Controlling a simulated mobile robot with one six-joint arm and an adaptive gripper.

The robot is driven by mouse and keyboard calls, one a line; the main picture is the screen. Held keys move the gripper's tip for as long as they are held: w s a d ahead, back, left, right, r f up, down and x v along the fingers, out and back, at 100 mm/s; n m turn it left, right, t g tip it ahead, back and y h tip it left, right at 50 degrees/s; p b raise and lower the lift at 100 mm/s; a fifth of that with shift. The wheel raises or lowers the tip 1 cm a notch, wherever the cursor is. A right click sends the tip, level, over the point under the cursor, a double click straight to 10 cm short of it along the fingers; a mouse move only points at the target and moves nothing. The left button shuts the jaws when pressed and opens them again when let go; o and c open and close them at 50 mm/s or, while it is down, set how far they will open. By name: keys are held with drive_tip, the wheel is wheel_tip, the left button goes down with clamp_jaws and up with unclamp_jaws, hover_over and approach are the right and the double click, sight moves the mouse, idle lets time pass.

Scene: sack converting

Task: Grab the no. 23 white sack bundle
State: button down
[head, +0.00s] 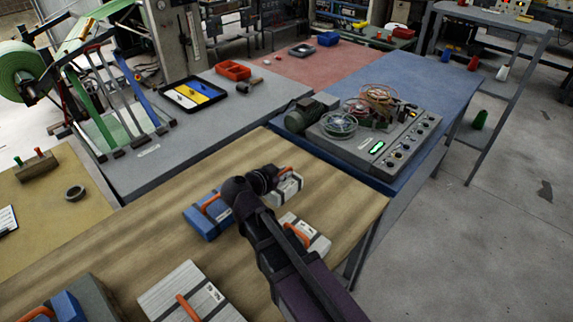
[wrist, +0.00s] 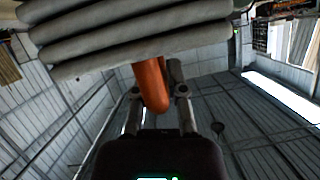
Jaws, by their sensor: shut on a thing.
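A white sack bundle (head: 287,187) with an orange handle lies at the end of my arm, near the far edge of the wooden table in the head view. In the wrist view, my gripper (wrist: 158,94) is shut on an orange handle (wrist: 151,85) of a bundle of pale, layered sacks (wrist: 130,35). In the head view, my gripper (head: 264,180) is dark and partly hides the bundle beside it. The label number is too small to read. I cannot tell whether the held bundle touches the table.
On the wooden table (head: 130,252), a blue bundle (head: 207,216) lies just left of my gripper. White bundles lie to the right (head: 306,236) and in front (head: 190,292). A blue-and-grey bundle (head: 70,303) is at front left. A control box (head: 375,140) stands on the blue bench.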

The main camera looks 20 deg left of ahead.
drive_tip(key=shift+s, duration=0.3)
drive_tip(key=shift+r, duration=0.1)
idle(0.4)
